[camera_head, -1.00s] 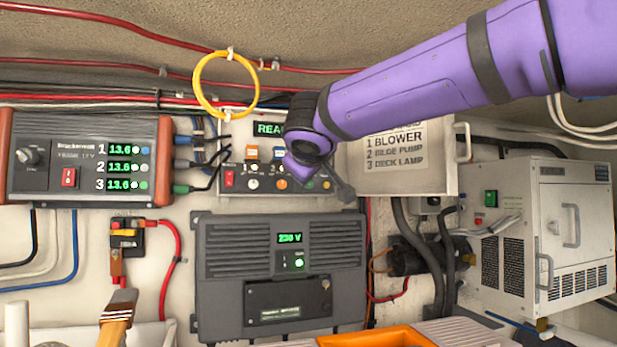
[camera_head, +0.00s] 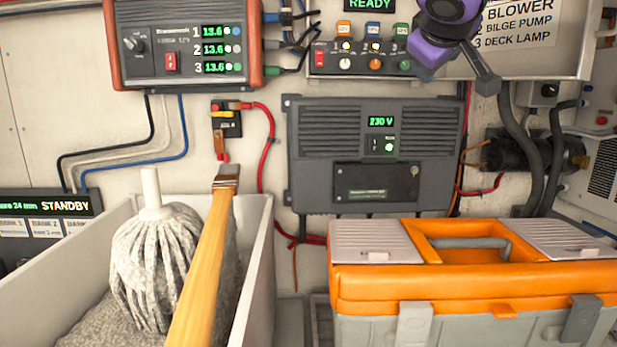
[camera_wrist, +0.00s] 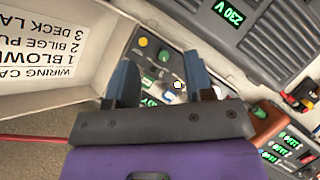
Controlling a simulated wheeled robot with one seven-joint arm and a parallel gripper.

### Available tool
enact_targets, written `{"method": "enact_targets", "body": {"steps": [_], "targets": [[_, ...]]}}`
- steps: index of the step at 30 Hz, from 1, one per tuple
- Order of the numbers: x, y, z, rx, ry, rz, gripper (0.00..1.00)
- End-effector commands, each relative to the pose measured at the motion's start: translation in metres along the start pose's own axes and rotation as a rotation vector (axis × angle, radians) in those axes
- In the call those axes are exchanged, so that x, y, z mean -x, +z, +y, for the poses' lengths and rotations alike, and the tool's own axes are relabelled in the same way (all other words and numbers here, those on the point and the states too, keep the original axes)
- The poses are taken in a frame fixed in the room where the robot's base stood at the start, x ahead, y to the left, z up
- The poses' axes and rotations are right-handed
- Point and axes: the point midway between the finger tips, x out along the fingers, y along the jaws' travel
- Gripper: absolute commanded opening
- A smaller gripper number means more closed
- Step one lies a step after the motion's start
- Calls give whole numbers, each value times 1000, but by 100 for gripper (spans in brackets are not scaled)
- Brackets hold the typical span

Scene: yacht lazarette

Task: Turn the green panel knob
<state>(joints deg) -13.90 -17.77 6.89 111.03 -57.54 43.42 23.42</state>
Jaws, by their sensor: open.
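The green panel knob (camera_head: 404,66) is at the right end of a row of knobs on a dark-faced panel (camera_head: 330,73) on the wall. In the wrist view the green knob (camera_wrist: 163,55) shows between my two blue-grey fingers, beside a yellow round part (camera_wrist: 143,42). My gripper (camera_wrist: 160,68) is open and empty, with its fingers pointing at the panel. I cannot tell how near the tips are to the knob. In the head view my purple wrist (camera_head: 447,20) is at the top, by the panel's right end; the fingertips are not clear there.
A power supply (camera_head: 185,45) hangs left of the panel, a grey 230 V unit (camera_head: 375,155) below it. An orange toolbox (camera_head: 400,285) and an open bin (camera_head: 262,240) with a mop and brush stand in front.

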Motion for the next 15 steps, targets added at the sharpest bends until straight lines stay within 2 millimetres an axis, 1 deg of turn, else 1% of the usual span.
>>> {"method": "enact_targets", "body": {"steps": [1, 2, 3, 5, 6, 8, 9, 12, 15], "targets": [[5, 31, 1, -31, -22, -56, 48], [7, 50, 0, -52, -42, -93, 48], [11, 76, -3, -82, -72, -143, 48], [19, 115, -11, -130, -119, -217, 48], [25, 140, -16, -164, -153, -262, 48], [35, 176, -28, -219, -207, -328, 48], [43, 199, -37, -257, -245, -368, 48], [62, 249, -62, -351, -339, -452, 48], [77, 283, -85, -431, -420, -507, 48]]}}
